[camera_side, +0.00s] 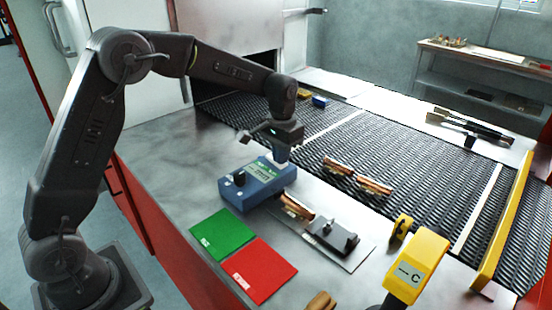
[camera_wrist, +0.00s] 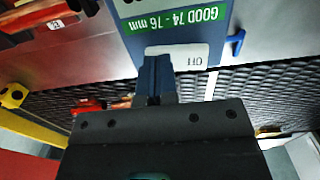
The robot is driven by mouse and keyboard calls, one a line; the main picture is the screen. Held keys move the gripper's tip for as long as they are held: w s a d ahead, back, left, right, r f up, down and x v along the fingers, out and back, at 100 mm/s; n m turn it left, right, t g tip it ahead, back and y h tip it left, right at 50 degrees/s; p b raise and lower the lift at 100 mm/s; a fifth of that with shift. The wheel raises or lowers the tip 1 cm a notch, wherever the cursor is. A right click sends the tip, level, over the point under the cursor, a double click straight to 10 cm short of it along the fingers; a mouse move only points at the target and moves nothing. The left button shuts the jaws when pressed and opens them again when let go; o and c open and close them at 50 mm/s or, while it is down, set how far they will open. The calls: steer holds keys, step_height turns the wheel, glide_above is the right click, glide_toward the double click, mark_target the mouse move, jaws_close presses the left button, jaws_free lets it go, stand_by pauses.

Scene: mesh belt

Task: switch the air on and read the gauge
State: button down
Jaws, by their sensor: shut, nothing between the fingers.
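The blue gauge box (camera_side: 240,197) stands on the metal table beside the mesh belt, with a dark knob and a green label on top. A small blue lever (camera_wrist: 236,43) shows beside the box. My gripper (camera_side: 281,156) is shut and empty, over the box's far right end. In the wrist view my gripper (camera_wrist: 157,62) covers part of the white plate. I cannot tell whether it touches. No gauge reading is legible.
A green pad (camera_side: 222,235) and a red pad (camera_side: 260,271) lie in front of the box. A black fixture (camera_side: 334,237) stands to its right. Copper-coloured parts (camera_side: 374,186) lie on the belt (camera_side: 420,160). A yellow post marked C (camera_side: 417,265) stands at front right.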

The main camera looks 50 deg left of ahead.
steer(key=shift+r, duration=3.55)
steer(key=shift+s+r, duration=0.1)
steer(key=s+d+r+t, duration=0.15)
steer(key=s+r, duration=0.25)
steer(key=s, duration=0.6)
steer(key=s+r+t, duration=0.3)
steer(key=s+r, duration=0.1)
steer(key=s, duration=0.6)
steer(key=s+f+t, duration=0.1)
steer(key=s+f, duration=0.3)
steer(key=s, duration=0.4)
steer(key=shift+s+d, duration=0.35)
